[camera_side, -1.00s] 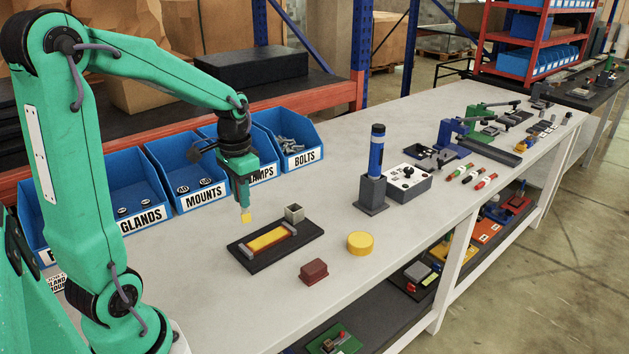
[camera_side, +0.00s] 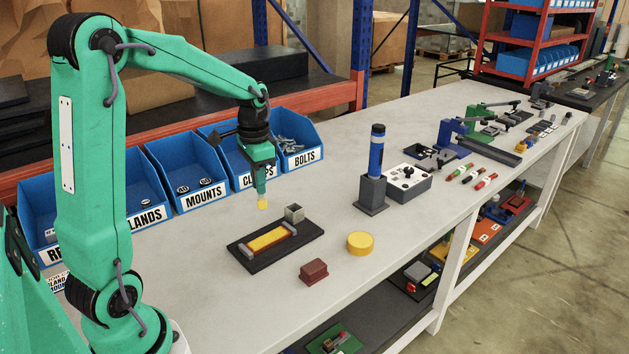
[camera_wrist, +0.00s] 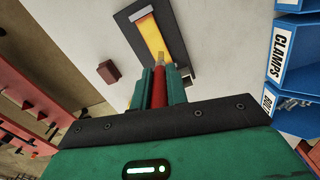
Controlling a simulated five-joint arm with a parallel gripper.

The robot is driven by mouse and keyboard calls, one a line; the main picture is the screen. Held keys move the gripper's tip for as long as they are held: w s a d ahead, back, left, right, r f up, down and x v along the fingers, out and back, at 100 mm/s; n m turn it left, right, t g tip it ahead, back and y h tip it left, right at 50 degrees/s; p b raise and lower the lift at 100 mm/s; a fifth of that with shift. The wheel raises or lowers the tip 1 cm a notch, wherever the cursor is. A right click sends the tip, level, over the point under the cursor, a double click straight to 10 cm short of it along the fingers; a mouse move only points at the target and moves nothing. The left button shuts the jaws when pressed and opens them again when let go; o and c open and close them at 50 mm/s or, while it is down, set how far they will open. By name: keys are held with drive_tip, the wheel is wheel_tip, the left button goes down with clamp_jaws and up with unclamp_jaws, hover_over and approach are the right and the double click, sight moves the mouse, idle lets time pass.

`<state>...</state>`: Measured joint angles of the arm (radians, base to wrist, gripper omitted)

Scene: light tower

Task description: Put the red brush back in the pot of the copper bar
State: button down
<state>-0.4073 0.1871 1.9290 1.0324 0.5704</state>
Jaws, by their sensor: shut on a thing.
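My gripper (camera_side: 261,181) points down above the bench, shut on the red brush. The brush's red handle (camera_wrist: 159,88) shows between the green fingers in the wrist view, and its yellowish tip (camera_side: 262,204) shows below them in the side view. The fingers hide most of the handle in the side view. The small grey square pot (camera_side: 293,214) stands at the back right end of a dark base (camera_side: 258,262).
A dark red block (camera_side: 313,272) and a yellow disc (camera_side: 360,243) lie in front of the base. A blue cylinder in a grey holder (camera_side: 372,195) stands to the right. Blue labelled bins (camera_side: 185,180) line the back. Bare bench lies between.

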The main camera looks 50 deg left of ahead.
drive_tip(key=w+a+m, duration=0.2)
drive_tip(key=w+m, duration=0.2)
drive_tip(key=w, duration=0.7)
drive_tip(key=shift+f, duration=0.45)
drive_tip(key=shift+a+f, duration=0.1)
drive_tip(key=shift+f, duration=0.1)
drive_tip(key=shift+f, duration=3.9)
drive_tip(key=shift+f, duration=0.1)
drive_tip(key=c, duration=1.3)
unclamp_jaws()
